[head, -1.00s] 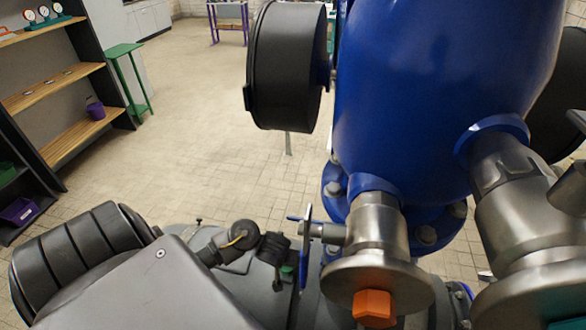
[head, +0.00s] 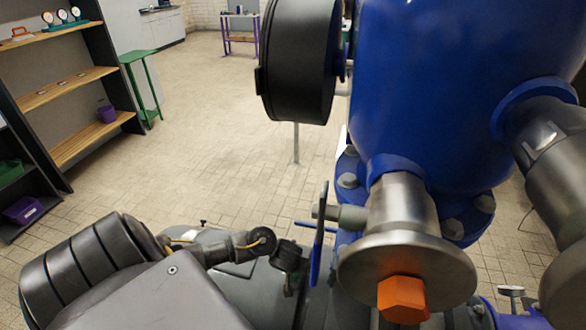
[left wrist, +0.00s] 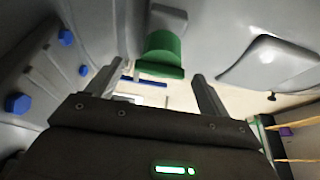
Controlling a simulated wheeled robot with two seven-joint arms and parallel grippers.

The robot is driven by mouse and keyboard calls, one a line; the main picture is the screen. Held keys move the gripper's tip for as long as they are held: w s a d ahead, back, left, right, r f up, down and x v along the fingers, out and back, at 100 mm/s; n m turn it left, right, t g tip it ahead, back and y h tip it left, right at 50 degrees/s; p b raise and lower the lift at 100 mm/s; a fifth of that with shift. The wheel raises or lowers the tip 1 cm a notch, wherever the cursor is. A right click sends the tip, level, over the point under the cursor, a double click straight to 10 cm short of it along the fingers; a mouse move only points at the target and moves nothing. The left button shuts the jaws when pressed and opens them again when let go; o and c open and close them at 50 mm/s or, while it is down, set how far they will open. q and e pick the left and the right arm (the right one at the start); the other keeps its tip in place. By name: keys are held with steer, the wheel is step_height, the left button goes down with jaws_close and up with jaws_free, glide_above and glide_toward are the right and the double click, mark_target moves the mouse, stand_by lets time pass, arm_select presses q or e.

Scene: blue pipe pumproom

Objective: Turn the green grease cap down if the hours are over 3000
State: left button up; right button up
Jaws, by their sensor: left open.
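The green grease cap (left wrist: 163,52) shows in the left wrist view, on a grey fitting near the top middle. It lies ahead of my left gripper (left wrist: 158,72), between the lines of its two spread fingers, and I see no contact. The fingers are open and hold nothing. In the head view my left gripper (head: 289,262) is a small dark shape over the grey machine, left of the blue valve lever; its fingertips and the cap are not clear there. No hours reading is visible in either view. My right gripper is out of view.
A blue pipe (head: 435,90) with a steel flanged branch (head: 405,240) and orange hex plug (head: 403,299) stands close right of my left gripper. A blue lever (head: 320,235) is nearer still. A black round housing (head: 298,60) hangs above. Shelves (head: 70,90) stand far left.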

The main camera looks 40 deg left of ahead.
arm_select(q)
steer(key=c, duration=1)
